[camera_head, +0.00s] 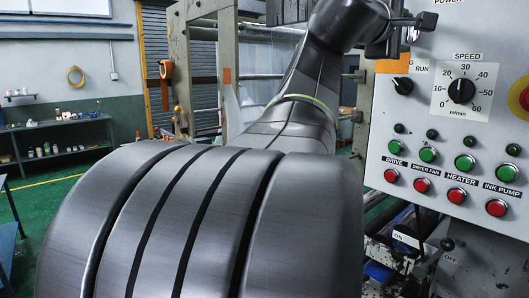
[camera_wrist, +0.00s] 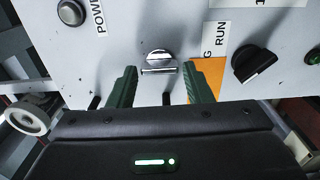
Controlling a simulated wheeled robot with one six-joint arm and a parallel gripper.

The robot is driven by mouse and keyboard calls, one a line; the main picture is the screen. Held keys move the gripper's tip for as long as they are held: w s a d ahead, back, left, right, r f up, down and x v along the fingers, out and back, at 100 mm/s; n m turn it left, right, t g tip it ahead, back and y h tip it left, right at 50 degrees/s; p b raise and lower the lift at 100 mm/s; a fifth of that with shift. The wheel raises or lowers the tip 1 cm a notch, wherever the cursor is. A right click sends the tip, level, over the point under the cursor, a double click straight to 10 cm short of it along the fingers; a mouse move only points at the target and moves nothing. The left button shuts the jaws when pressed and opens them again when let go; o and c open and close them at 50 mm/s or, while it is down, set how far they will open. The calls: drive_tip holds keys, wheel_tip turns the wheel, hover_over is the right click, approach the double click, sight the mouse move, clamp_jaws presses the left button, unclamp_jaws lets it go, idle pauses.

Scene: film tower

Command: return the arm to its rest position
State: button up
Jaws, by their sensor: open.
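My arm (camera_head: 300,110) reaches up from the bottom of the head view to the upper part of a grey control panel (camera_head: 440,120). My gripper (camera_wrist: 159,70) faces the panel in the wrist view, its two dark green fingers apart. A small metallic switch (camera_wrist: 159,57) sits on the panel in line with the gap between the fingertips. I see nothing held in the gap. I cannot tell whether the fingers touch the panel. In the head view the gripper is small at the top edge and partly hidden by my wrist.
The panel carries a black RUN knob (camera_head: 403,85), a SPEED dial (camera_head: 461,91), green buttons (camera_head: 465,163), red buttons (camera_head: 457,195) and a red stop button (camera_head: 522,97) at the right edge. A machine frame (camera_head: 205,75) stands behind my arm. Shelves (camera_head: 60,140) stand far left, with open green floor before them.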

drive_tip(key=shift+w+d, duration=0.3)
drive_tip(key=shift+d, duration=0.1)
drive_tip(key=shift+s+a, duration=0.1)
drive_tip(key=shift+a, duration=0.05)
drive_tip(key=b+v, duration=0.4)
drive_tip(key=v, duration=0.9)
drive_tip(key=w+d+m, duration=0.2)
drive_tip(key=d, duration=0.1)
drive_tip(key=w+d+m+p, duration=0.1)
drive_tip(key=w+d+m, duration=0.5)
drive_tip(key=d, duration=0.1)
drive_tip(key=shift+w+d+p, duration=0.15)
drive_tip(key=shift+w+p, duration=0.1)
drive_tip(key=shift+p, duration=0.15)
drive_tip(key=m+b, duration=0.1)
drive_tip(key=m, duration=0.3)
drive_tip(key=shift+r+m, duration=0.1)
drive_tip(key=shift+m, duration=0.3)
drive_tip(key=m+b, duration=0.1)
drive_tip(key=m, duration=0.2)
drive_tip(key=shift+s+d+m, duration=0.1)
drive_tip(key=shift+m, duration=0.2)
